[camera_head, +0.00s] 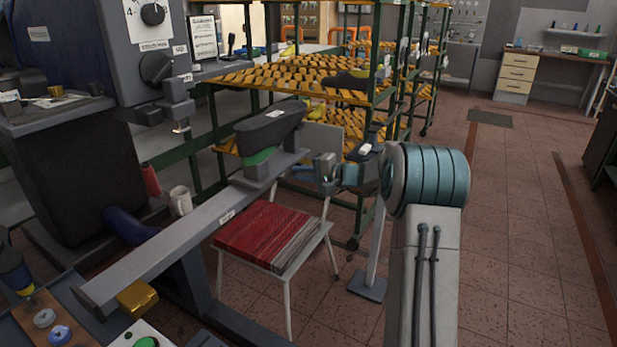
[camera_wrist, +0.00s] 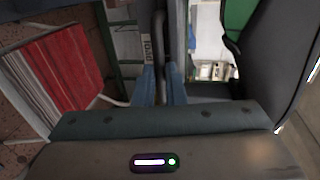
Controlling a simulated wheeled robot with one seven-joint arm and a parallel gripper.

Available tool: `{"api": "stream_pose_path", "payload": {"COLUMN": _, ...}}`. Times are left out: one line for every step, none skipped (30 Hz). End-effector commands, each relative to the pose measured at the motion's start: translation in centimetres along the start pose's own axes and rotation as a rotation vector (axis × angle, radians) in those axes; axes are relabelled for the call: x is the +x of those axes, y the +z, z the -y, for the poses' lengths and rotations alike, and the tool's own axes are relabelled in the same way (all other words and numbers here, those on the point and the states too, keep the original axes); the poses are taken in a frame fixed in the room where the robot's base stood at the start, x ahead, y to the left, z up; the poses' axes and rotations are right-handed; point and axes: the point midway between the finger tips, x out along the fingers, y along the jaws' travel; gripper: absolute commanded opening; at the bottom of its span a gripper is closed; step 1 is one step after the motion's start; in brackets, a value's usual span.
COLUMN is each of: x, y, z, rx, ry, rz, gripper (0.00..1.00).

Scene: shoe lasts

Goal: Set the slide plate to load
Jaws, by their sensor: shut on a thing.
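A long grey rail (camera_head: 165,253) with a small label runs from lower left up toward the middle. A grey slide plate (camera_head: 262,173) sits near its far right end. It carries a dark grey shoe last (camera_head: 270,124) with a green part beneath it. My gripper (camera_head: 328,174) is at the rail's far end, to the right of the last. In the wrist view my gripper's blue fingers (camera_wrist: 161,88) are shut on a grey bar-like handle (camera_wrist: 159,38). A small white label is beside the left finger. How the handle joins the plate is hidden.
A grey machine (camera_head: 110,50) with knobs is at left. A brass block (camera_head: 138,297) is at the rail's near end. Floor at right is clear.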

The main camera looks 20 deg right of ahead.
Motion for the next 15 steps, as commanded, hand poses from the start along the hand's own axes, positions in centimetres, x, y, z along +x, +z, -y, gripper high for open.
{"api": "stream_pose_path", "payload": {"x": -0.08, "y": -0.25, "z": -0.02, "rx": 0.000, "ry": 0.000, "rz": -0.005, "gripper": 0.00}}
{"api": "stream_pose_path", "payload": {"x": -0.08, "y": -0.26, "z": 0.00, "rx": 0.000, "ry": 0.000, "rz": -0.005, "gripper": 0.00}}
{"api": "stream_pose_path", "payload": {"x": -0.10, "y": -0.29, "z": 0.01, "rx": 0.000, "ry": 0.000, "rz": -0.006, "gripper": 0.00}}
{"api": "stream_pose_path", "payload": {"x": -0.12, "y": -0.31, "z": 0.02, "rx": 0.000, "ry": 0.000, "rz": -0.007, "gripper": 0.00}}
{"api": "stream_pose_path", "payload": {"x": -0.14, "y": -0.33, "z": 0.02, "rx": 0.000, "ry": 0.000, "rz": -0.007, "gripper": 0.00}}
{"api": "stream_pose_path", "payload": {"x": -0.17, "y": -0.36, "z": 0.03, "rx": 0.000, "ry": -0.001, "rz": -0.008, "gripper": 0.00}}
{"api": "stream_pose_path", "payload": {"x": -0.18, "y": -0.38, "z": 0.04, "rx": 0.000, "ry": -0.001, "rz": -0.008, "gripper": 0.00}}
{"api": "stream_pose_path", "payload": {"x": -0.20, "y": -0.41, "z": 0.04, "rx": 0.000, "ry": -0.001, "rz": -0.009, "gripper": 0.00}}
{"api": "stream_pose_path", "payload": {"x": -0.23, "y": -0.43, "z": 0.05, "rx": 0.000, "ry": -0.001, "rz": -0.010, "gripper": 0.00}}
{"api": "stream_pose_path", "payload": {"x": -0.25, "y": -0.46, "z": 0.06, "rx": 0.000, "ry": -0.001, "rz": -0.010, "gripper": 0.13}}
{"api": "stream_pose_path", "payload": {"x": -0.26, "y": -0.47, "z": 0.05, "rx": -0.001, "ry": -0.001, "rz": -0.011, "gripper": 0.22}}
{"api": "stream_pose_path", "payload": {"x": -0.27, "y": -0.46, "z": 0.05, "rx": 0.000, "ry": -0.001, "rz": -0.011, "gripper": 0.32}}
{"api": "stream_pose_path", "payload": {"x": -0.25, "y": -0.44, "z": 0.05, "rx": 0.000, "ry": -0.001, "rz": -0.010, "gripper": 0.32}}
{"api": "stream_pose_path", "payload": {"x": -0.23, "y": -0.41, "z": 0.05, "rx": -0.001, "ry": -0.001, "rz": -0.009, "gripper": 0.32}}
{"api": "stream_pose_path", "payload": {"x": -0.18, "y": -0.35, "z": 0.07, "rx": -0.001, "ry": -0.001, "rz": -0.008, "gripper": 0.32}}
